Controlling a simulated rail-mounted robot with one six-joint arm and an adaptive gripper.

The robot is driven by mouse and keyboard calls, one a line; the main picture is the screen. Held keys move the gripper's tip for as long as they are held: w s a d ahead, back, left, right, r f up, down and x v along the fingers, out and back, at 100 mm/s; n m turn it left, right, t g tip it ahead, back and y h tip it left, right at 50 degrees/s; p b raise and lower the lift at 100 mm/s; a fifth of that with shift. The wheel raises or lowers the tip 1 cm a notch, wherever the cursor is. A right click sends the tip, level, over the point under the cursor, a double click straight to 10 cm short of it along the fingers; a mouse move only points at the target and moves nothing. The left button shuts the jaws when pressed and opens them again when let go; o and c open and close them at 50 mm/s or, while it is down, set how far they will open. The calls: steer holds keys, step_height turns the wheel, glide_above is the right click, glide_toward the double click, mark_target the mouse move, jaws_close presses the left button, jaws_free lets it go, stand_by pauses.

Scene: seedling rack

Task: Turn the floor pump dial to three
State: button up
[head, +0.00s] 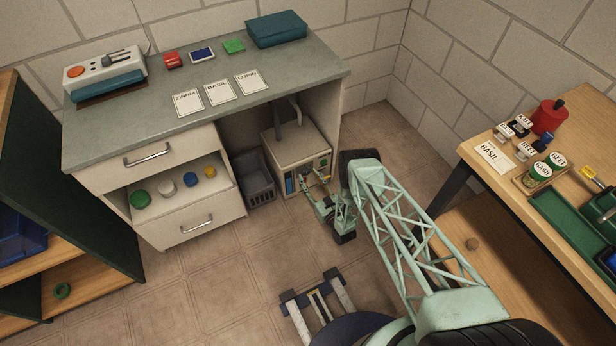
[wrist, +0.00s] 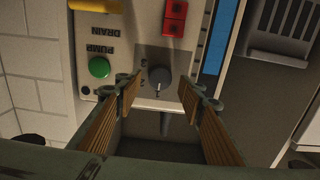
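The floor pump (head: 297,150) is a pale box with pipes on top, in the open bay under the grey counter. Its front panel fills the top of the wrist view, upside down. The dark grey round dial (wrist: 157,78) is on this panel, with small marks around it; I cannot read its setting surely. My gripper (wrist: 160,92) is open, its wood-coloured finger pads on either side of the dial's lower part in the picture. I cannot tell whether they touch it. In the head view my gripper (head: 322,186) is at the pump's front, mostly hidden by its own parts.
Close to the dial are a green button (wrist: 100,67) labelled PUMP, a red switch (wrist: 174,18), a yellow part (wrist: 97,5) near DRAIN and a blue strip (wrist: 217,45). A grey crate (head: 256,180) stands left of the pump. The floor in front is partly open.

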steer(key=shift+w+a, duration=0.35)
steer(key=shift+w, duration=0.3)
steer(key=shift+c, duration=0.3)
steer(key=c, duration=0.8)
